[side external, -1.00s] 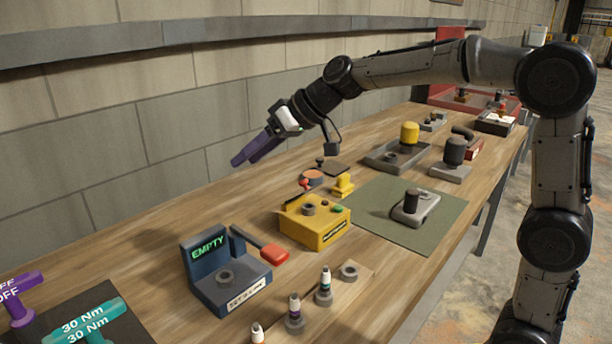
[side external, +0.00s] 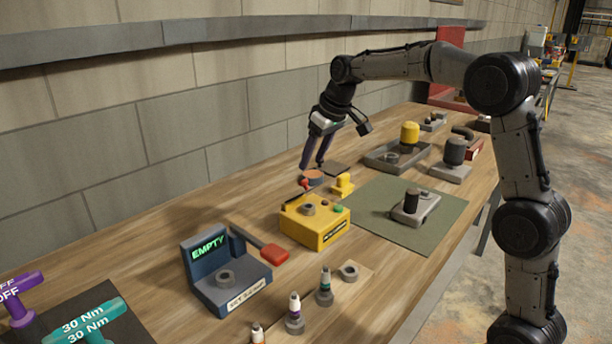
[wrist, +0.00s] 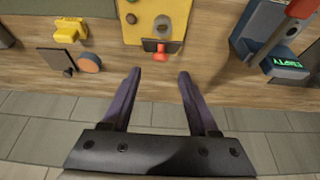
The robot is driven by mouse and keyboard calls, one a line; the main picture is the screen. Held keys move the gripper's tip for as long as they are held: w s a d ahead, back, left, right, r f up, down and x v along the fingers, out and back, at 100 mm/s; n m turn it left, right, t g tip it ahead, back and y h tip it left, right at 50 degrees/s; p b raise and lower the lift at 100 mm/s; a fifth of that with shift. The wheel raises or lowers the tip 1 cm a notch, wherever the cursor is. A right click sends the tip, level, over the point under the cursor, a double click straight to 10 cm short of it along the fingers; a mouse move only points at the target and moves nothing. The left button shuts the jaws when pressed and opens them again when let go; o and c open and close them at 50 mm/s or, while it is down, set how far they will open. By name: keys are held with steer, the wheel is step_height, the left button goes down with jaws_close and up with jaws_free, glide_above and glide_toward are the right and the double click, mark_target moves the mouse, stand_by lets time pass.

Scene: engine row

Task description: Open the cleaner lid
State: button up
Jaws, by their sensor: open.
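A yellow box (side external: 303,228) with a grey ring socket and a green button stands mid-table, and it also shows in the wrist view (wrist: 149,12). A red knob (side external: 305,184) sits at its back edge. In the wrist view the red knob (wrist: 161,54) is by a small dark plate at the box's edge. I cannot tell for sure which part is the cleaner lid. My gripper (side external: 312,166) is open and empty, fingers pointing down, above the table behind the box. In the wrist view my fingertips (wrist: 159,74) lie apart, just short of the red knob, not touching it.
A small yellow fixture (side external: 343,185) and an orange-topped round piece (side external: 313,176) stand close behind the box. A blue "EMPTY" stand (side external: 212,275) with a red-ended lever (side external: 275,253) is to the left. A green mat (side external: 440,225) lies right. The brick wall runs behind.

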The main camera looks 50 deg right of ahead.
mark_target(306, 180)
steer(key=x, duration=0.6)
steer(key=shift+w+f, duration=0.1)
steer(key=shift+f, duration=0.15)
jaws_close()
stand_by(1.2)
